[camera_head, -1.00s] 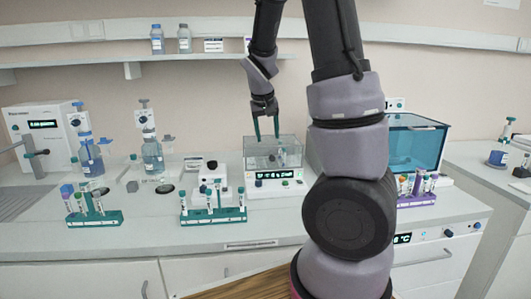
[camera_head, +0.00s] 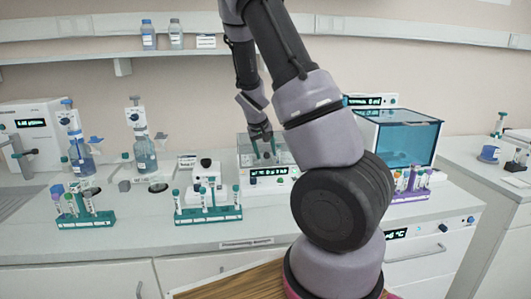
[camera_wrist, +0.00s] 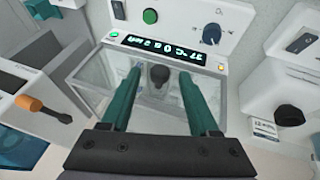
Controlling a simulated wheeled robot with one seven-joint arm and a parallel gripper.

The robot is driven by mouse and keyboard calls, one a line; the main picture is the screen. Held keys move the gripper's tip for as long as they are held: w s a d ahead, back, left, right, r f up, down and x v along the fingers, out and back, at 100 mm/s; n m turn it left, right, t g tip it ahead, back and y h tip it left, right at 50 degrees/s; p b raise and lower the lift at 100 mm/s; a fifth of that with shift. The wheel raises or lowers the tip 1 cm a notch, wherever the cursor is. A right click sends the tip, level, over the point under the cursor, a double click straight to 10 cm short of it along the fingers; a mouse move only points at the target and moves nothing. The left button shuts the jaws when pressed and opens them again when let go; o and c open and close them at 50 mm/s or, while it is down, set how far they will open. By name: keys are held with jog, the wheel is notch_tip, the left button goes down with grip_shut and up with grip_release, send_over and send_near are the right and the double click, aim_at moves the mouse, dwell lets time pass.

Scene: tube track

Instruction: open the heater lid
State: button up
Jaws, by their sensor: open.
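The heater (camera_head: 270,180) is a white box with a lit display and knobs on its front, in the middle of the bench. Its clear lid (camera_head: 245,148) is shut over the top; the wrist view shows the clear panel (camera_wrist: 95,75) too. A dark knob (camera_wrist: 158,75) stands on the lid. My gripper (camera_head: 264,154) is over the lid, pointing down, open and empty. In the wrist view my gripper (camera_wrist: 160,78) has its green fingers on either side of the knob, apart from it. I cannot tell their exact height above the lid.
A teal tube rack (camera_head: 208,213) stands left of the heater at the front; another teal rack (camera_head: 86,219) is farther left. A purple rack (camera_head: 408,195) and a blue-lidded box (camera_head: 405,140) are at right. A shelf (camera_head: 200,56) runs along the wall behind.

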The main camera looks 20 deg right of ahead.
jog(key=shift+d+f, duration=0.1)
jog(key=shift+f, duration=0.1)
grip_shut()
dwell(1.4)
